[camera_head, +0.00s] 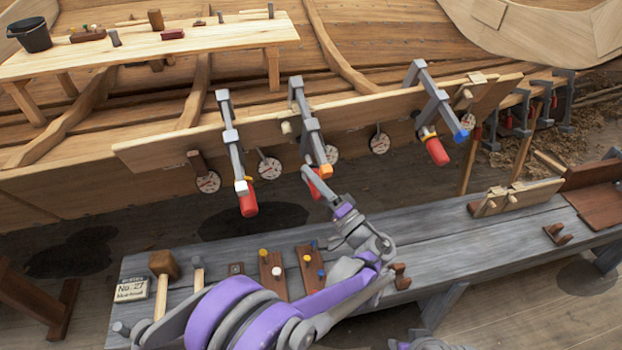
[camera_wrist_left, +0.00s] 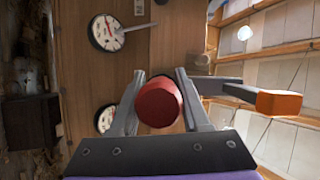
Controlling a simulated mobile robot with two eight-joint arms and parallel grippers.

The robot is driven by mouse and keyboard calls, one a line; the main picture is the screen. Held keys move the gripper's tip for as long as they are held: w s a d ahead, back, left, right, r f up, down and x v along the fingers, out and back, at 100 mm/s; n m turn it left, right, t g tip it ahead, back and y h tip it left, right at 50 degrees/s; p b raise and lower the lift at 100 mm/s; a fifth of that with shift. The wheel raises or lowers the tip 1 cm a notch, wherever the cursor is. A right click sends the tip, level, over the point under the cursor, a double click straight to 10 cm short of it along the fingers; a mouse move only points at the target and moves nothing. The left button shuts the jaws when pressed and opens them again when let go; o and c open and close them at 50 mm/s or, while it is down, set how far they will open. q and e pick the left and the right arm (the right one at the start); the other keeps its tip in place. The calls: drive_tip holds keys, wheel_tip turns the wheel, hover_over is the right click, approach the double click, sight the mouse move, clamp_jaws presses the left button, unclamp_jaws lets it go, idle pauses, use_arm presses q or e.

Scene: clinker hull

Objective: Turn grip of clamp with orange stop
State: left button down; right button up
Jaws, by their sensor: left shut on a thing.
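The clamp with the orange stop (camera_head: 326,171) hangs on the hull plank, in the middle of three clamps. Its red grip (camera_head: 313,183) is partly hidden by my left gripper (camera_head: 309,180). In the left wrist view the red grip (camera_wrist_left: 159,102) sits end-on between the two fingers of my left gripper (camera_wrist_left: 158,100), which is shut on it. The orange stop (camera_wrist_left: 279,103) shows to the right, clear of the fingers.
A clamp with a white stop (camera_head: 241,187) hangs to the left, one with a blue stop (camera_head: 460,136) to the right. Round dials (camera_head: 269,168) hang along the plank. A grey bench (camera_head: 440,245) below carries a mallet (camera_head: 163,268) and small pegged blocks (camera_head: 272,272).

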use_arm(q)
drive_tip(key=shift+m, duration=0.3)
idle(0.4)
drive_tip(key=shift+c, duration=1.9)
unclamp_jaws()
drive_tip(key=shift+d+f, duration=0.1)
use_arm(e)
drive_tip(key=shift+d+f, duration=0.1)
